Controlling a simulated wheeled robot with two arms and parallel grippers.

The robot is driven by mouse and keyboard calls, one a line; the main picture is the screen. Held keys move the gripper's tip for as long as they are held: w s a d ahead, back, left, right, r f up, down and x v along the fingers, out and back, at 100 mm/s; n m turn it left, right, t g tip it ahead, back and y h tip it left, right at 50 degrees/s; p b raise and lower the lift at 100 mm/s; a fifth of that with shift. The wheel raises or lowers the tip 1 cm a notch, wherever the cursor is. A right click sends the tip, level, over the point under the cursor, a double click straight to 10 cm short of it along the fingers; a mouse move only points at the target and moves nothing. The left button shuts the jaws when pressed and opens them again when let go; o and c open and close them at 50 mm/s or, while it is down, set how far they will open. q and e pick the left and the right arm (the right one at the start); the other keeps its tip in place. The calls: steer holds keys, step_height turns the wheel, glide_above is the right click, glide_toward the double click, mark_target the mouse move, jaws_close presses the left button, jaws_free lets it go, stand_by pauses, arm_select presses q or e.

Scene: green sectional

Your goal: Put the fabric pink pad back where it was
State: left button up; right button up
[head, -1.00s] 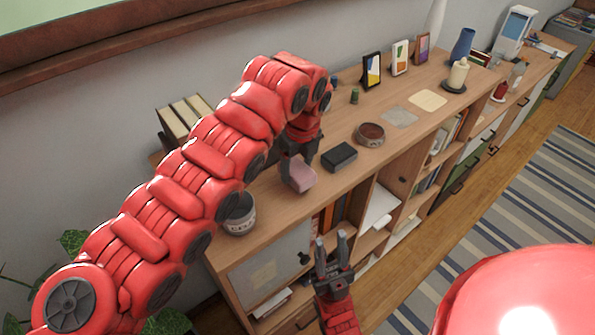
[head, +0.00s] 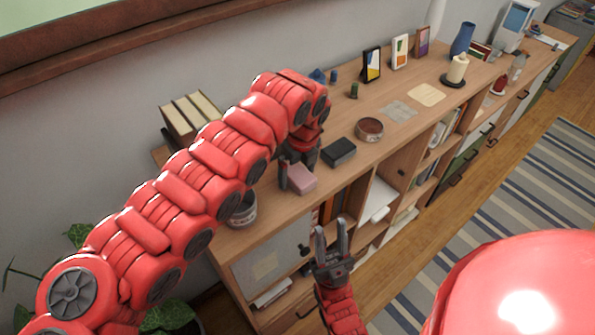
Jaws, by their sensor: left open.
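The fabric pink pad (head: 303,180) is a small pink block that appears to rest flat on the wooden cabinet top (head: 290,205), left of a black box. My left gripper (head: 299,178) is open at the pad, with one dark finger at its left side and the other behind it. Whether the fingers touch the pad cannot be told. My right gripper (head: 331,232) is open and empty, pointing up in front of the cabinet's shelves.
The black box (head: 338,152) sits just right of the pad, with a round brown-filled bowl (head: 369,129) beyond. A grey-white tin (head: 243,210) stands to the left, partly behind my arm. Picture frames (head: 372,63) and a candle (head: 456,70) stand farther right.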

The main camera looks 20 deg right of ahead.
mark_target(300, 175)
arm_select(q)
steer(key=shift+r, duration=0.3)
step_height(300, 175, up, 2)
steer(key=shift+d+b, duration=0.15)
steer(key=shift+b, duration=0.7)
steer(key=r, duration=0.2)
steer(key=r+b, duration=0.1)
steer(key=r, duration=0.1)
steer(key=r+b, duration=0.1)
steer(key=shift+s+d+r, duration=0.1)
steer(key=shift+s+r, duration=0.3)
steer(key=r, duration=0.1)
steer(key=r+p, duration=0.2)
steer(key=r, duration=0.1)
steer(key=shift+s, duration=0.3)
steer(key=shift+f, duration=0.15)
